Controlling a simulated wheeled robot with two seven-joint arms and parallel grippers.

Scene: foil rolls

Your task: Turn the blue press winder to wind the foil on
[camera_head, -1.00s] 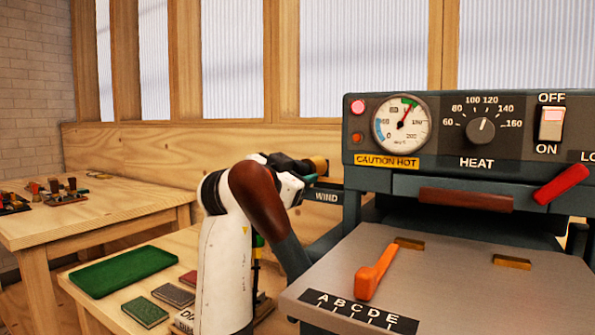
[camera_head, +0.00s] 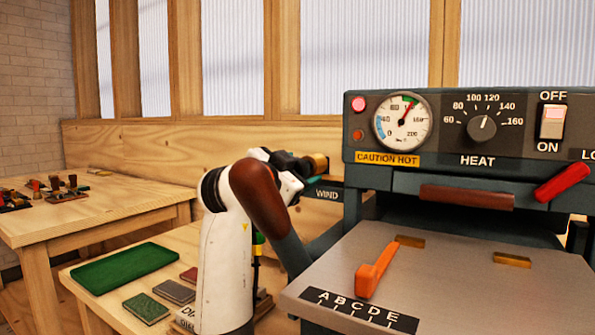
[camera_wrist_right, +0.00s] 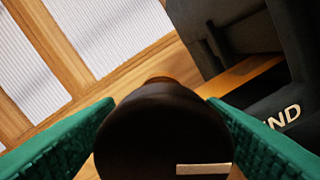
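The winder (camera_wrist_right: 165,135) is a dark round knob with a pale line on its face. It fills the space between the green fingers of my right gripper (camera_wrist_right: 162,110) in the right wrist view, and both fingers sit against its sides. In the head view, my right gripper (camera_head: 303,178) is at the left side of the blue-grey press (camera_head: 365,205), by the WIND label. The winder's dark body (camera_head: 288,163) and brass part (camera_head: 319,163) show just above the gripper there. The foil is not visible. My left gripper is out of view.
The press has a gauge (camera_head: 403,121), a HEAT dial (camera_head: 481,128), a switch and a red lever (camera_head: 561,183). An orange handle (camera_head: 375,270) lies on its plate.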

